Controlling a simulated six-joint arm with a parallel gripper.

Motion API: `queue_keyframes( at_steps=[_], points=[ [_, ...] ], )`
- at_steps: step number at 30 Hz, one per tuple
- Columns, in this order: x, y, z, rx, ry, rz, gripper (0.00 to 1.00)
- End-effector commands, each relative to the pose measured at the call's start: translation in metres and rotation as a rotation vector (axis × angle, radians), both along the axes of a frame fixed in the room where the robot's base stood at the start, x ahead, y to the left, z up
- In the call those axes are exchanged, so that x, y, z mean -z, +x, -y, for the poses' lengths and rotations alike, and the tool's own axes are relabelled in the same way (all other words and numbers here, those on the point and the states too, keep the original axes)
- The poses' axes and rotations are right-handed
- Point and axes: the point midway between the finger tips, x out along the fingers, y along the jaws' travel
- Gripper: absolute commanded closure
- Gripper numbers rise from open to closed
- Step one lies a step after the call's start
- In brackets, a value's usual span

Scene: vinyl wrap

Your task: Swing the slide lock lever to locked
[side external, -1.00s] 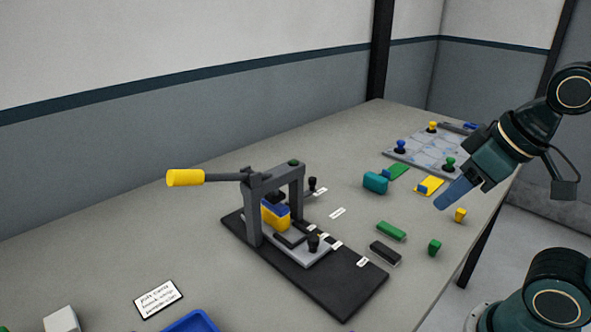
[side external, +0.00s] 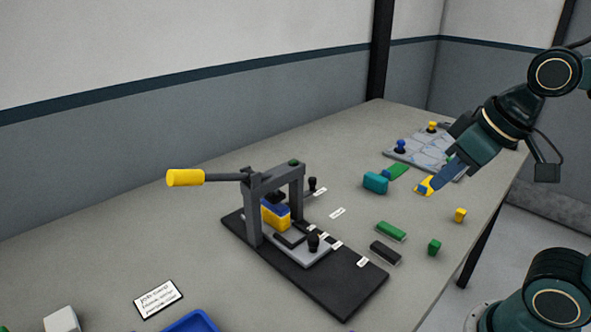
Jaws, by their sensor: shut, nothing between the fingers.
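The press fixture stands on a dark base plate (side external: 345,285), with a grey frame (side external: 298,190) and a long arm ending in a yellow handle (side external: 185,177) pointing left. A light grey slide (side external: 312,256) under the frame carries a yellow and blue block (side external: 275,215). A black knob (side external: 313,241) stands at the slide's front and another black knob (side external: 312,184) behind the frame. I cannot tell which part is the lock lever or its position. My gripper (side external: 438,186) is shut and empty, well right of the fixture, its tip overlapping a yellow pad (side external: 423,191) in the picture.
A teal block (side external: 375,182), green bar (side external: 391,231), black bar (side external: 385,252), green block (side external: 434,247) and yellow block (side external: 460,215) lie right of the fixture. A patterned board (side external: 410,150) with knobs is behind. A blue tray (side external: 193,322) and label card (side external: 158,298) are in front.

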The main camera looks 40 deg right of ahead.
Motion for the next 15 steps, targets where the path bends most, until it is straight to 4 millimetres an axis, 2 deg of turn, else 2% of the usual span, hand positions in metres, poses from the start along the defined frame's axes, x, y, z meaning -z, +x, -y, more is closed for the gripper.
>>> queue_keyframes(
  at_steps=[15],
  points=[
    [-0.027,0.092,0.012,0.053,0.003,-0.038,1.00]
  ],
)
